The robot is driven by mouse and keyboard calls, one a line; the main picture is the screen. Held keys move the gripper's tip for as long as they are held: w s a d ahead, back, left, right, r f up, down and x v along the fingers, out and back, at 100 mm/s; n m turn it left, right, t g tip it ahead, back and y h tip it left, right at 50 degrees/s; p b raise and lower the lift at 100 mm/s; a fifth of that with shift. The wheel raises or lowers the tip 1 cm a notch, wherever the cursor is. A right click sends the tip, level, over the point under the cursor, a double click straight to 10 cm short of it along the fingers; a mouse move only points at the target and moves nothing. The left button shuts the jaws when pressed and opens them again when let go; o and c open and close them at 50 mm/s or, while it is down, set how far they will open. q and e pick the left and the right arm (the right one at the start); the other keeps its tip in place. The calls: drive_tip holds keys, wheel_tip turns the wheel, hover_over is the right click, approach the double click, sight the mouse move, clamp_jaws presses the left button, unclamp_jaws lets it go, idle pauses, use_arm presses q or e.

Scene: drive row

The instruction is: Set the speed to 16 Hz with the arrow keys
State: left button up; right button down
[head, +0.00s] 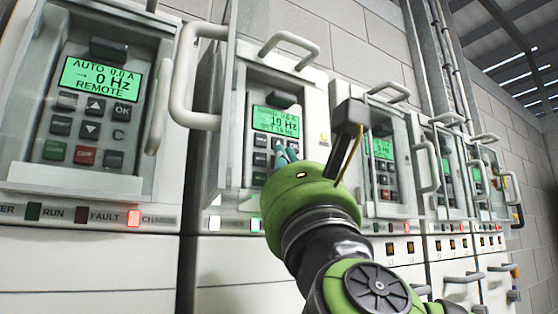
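The drive with its cover open is second from left. Its green display (275,121) seems to read 10 Hz; the smaller text is not legible. Below it is a keypad (260,159) of dark keys, partly hidden by my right gripper (286,153). The gripper comes from the lower right, its teal fingertips at the keypad. I cannot tell whether they touch a key or how far apart they are. My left gripper is not in view.
A clear cover with a grey handle (192,75) stands swung out left of this drive. The leftmost drive's display (101,80) reads AUTO, 0.0 A, 0 Hz, REMOTE. More drives with handles, such as the one with display (383,149), run to the right.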

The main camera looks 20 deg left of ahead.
use_arm(q)
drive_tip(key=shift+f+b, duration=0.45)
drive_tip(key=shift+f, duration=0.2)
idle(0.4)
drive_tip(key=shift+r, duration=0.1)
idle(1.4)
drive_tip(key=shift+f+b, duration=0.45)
drive_tip(key=shift+b, duration=0.05)
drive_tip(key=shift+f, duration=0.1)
